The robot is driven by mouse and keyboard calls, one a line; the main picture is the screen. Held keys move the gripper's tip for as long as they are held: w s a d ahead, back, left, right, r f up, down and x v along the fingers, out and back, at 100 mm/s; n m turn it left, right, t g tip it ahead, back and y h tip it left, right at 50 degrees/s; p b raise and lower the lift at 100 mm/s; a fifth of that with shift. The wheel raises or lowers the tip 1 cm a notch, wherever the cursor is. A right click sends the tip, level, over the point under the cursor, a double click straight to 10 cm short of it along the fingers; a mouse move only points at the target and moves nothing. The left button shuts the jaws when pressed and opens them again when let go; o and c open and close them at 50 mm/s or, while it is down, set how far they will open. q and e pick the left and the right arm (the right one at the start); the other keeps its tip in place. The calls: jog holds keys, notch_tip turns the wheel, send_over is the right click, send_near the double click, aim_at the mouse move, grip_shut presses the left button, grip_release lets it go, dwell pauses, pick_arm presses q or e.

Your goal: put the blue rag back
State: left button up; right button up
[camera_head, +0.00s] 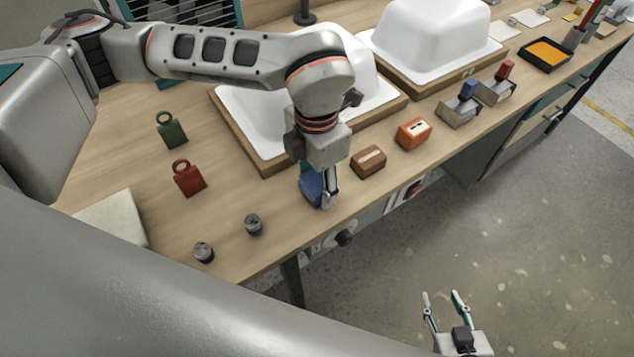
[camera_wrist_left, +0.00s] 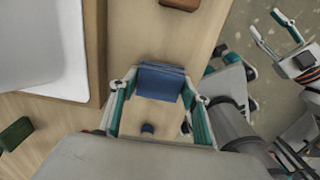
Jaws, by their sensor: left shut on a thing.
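The blue rag (camera_head: 310,186) is a folded blue piece near the front edge of the workbench. My left gripper (camera_head: 325,199) points down and is shut on it, partly hiding it in the head view. In the left wrist view the blue rag (camera_wrist_left: 160,82) sits between the two fingers. I cannot tell whether it touches the bench. My right gripper (camera_head: 441,296) is open and empty over the floor, away from the bench.
A brown block (camera_head: 368,161) and an orange block (camera_head: 413,133) lie just right of my left gripper. White tub shells (camera_head: 430,35) on wooden boards stand behind. Red (camera_head: 189,180) and green (camera_head: 171,132) tags and two small knobs (camera_head: 253,224) lie left.

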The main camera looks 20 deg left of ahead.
aim_at(317, 181)
pick_arm(q)
jog(key=shift+f, duration=0.5)
jog(key=shift+f, duration=0.1)
jog(key=o, duration=1.2)
jog(key=shift+c, duration=0.2)
notch_tip(317, 181, up, 12)
jog(key=shift+p, duration=0.4)
